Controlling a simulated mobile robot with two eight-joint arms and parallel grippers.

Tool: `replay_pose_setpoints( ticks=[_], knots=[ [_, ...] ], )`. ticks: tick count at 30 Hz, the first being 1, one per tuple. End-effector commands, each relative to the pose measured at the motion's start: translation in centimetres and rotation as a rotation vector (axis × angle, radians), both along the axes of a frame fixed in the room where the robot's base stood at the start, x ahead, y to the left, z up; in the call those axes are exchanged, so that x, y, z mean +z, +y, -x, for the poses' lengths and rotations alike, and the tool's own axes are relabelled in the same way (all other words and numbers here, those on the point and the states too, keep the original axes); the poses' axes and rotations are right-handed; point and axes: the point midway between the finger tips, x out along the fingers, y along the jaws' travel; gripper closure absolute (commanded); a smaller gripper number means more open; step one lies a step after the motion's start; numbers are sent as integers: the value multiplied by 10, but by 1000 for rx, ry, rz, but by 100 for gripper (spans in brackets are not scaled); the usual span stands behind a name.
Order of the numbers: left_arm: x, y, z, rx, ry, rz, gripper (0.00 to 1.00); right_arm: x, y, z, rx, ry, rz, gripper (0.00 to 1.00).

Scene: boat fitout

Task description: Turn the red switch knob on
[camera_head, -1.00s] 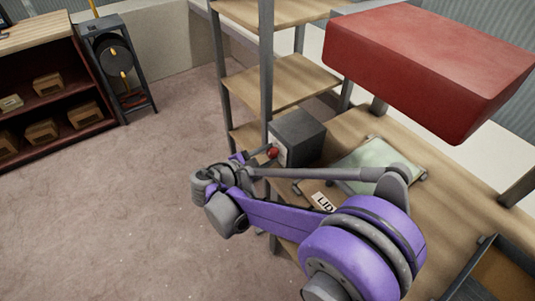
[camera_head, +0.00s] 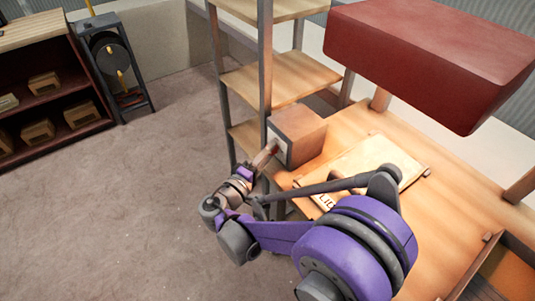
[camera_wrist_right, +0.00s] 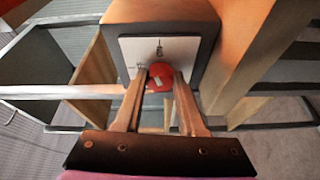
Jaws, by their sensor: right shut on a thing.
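The red switch knob (camera_wrist_right: 159,72) sits on a white plate (camera_wrist_right: 135,48) on the front of a box (camera_head: 300,138). The box stands on the workbench beside the shelf post. In the right wrist view, the two fingers of my right gripper (camera_wrist_right: 160,83) are closed on either side of the knob, and a pale mark shows on its face. In the head view, my right gripper (camera_head: 265,156) reaches the box front from the left and mostly hides the knob. My left gripper is not in view.
A red block-shaped thing (camera_head: 425,65) overhangs the workbench (camera_head: 440,215). A flat panel (camera_head: 370,165) lies on the bench behind my right arm. An open shelf (camera_head: 265,80) stands behind the box. Floor at left is clear.

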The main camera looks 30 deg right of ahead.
Motion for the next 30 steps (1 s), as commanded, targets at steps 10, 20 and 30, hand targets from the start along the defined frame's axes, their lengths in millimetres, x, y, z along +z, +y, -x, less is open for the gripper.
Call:
replay_pose_setpoints(
  ticks=[10,20,30],
  knots=[
    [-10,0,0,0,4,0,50,-3,0,0,-1,-222,-18,100],
    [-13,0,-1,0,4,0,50,-3,0,0,-2,-303,-26,100],
    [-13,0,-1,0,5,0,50,-3,0,0,-2,-310,-26,100]
  ],
)
